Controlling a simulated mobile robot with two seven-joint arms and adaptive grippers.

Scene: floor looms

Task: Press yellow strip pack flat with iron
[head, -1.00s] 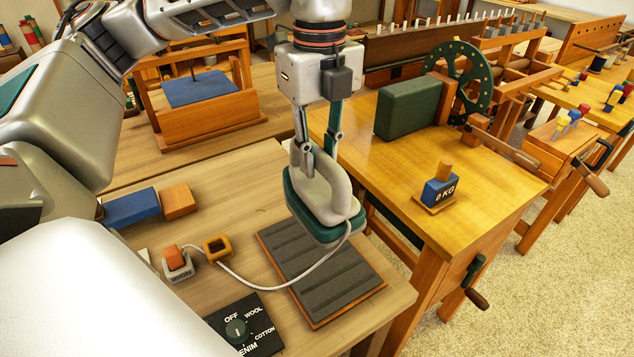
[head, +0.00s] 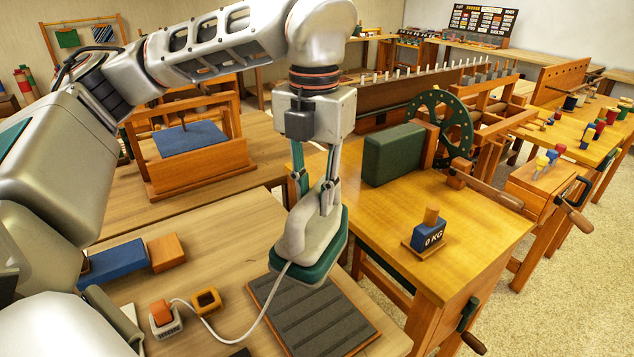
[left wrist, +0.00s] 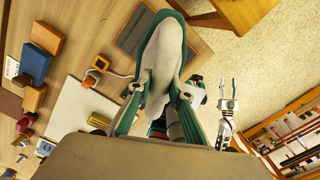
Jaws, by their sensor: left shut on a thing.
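My left gripper (head: 316,203) is shut on the handle of the iron (head: 318,235), which has a pale body and a green base. The iron is held tilted above the dark grey ridged pad (head: 310,315), apart from it. In the left wrist view the iron (left wrist: 160,65) covers part of the pad (left wrist: 133,38). My right gripper (left wrist: 228,92) shows in the left wrist view, open and empty, off to the right.
The iron's white cord runs to a socket with an orange switch (head: 163,314), near an orange square ring (head: 207,302). A blue block (head: 115,260) and an orange block (head: 166,252) lie left.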

